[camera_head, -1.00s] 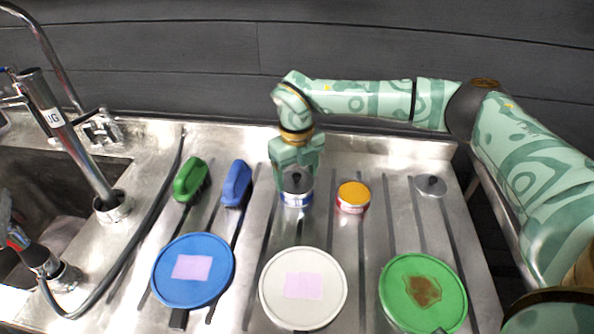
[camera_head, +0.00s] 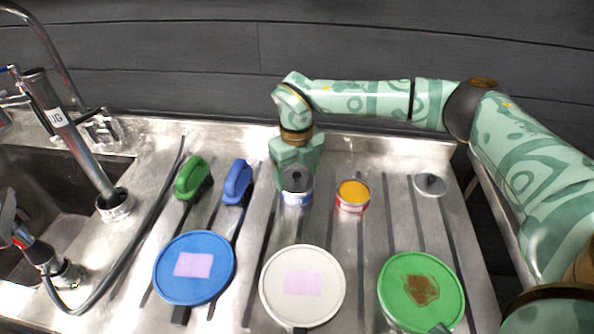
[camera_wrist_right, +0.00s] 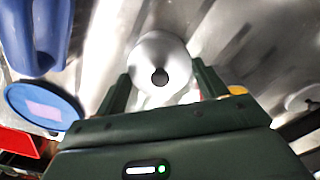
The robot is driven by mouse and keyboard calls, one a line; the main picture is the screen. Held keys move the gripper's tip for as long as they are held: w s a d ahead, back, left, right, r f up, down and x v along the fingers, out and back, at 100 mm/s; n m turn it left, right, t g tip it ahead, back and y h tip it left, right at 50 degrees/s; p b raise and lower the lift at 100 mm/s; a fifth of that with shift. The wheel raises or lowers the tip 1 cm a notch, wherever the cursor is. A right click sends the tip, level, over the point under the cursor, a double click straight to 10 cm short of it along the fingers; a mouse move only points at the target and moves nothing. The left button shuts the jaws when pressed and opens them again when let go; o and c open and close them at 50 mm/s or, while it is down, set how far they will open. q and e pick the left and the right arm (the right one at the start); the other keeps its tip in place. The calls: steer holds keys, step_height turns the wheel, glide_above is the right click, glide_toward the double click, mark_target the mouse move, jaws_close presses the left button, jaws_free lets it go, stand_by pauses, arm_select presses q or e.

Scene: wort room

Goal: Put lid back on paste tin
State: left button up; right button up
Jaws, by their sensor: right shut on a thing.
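My right gripper (camera_head: 296,180) reaches down from the back, its fingers on either side of a blue-banded tin (camera_head: 297,198). A grey lid with a black knob (camera_head: 296,182) sits on top of that tin. In the right wrist view the round lid (camera_wrist_right: 160,58) lies between the fingers, the knob near its middle. To the right stands a red-and-white tin (camera_head: 352,204) with an orange-yellow top face and no lid seen on it. Further right another grey lid with a knob (camera_head: 429,185) lies on the steel. My left gripper is not in view.
In front lie a blue disc (camera_head: 215,285) and a white disc (camera_head: 325,300), each with a pink sheet, and a green disc (camera_head: 392,285) with a brown stain. A green brush (camera_head: 192,176) and a blue brush (camera_head: 237,182) lie left. A sink (camera_head: 60,175) with taps is far left.

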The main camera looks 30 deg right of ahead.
steer(key=o, duration=1)
steer(key=shift+o, duration=0.5)
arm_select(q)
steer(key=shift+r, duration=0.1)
arm_select(e)
steer(key=shift+r, duration=0.15)
step_height(320, 180, up, 7)
steer(key=p, duration=0.6)
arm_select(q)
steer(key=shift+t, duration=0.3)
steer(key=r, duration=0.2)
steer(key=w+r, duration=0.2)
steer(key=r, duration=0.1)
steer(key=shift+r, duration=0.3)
arm_select(e)
steer(key=shift+c, duration=0.3)
jaws_close()
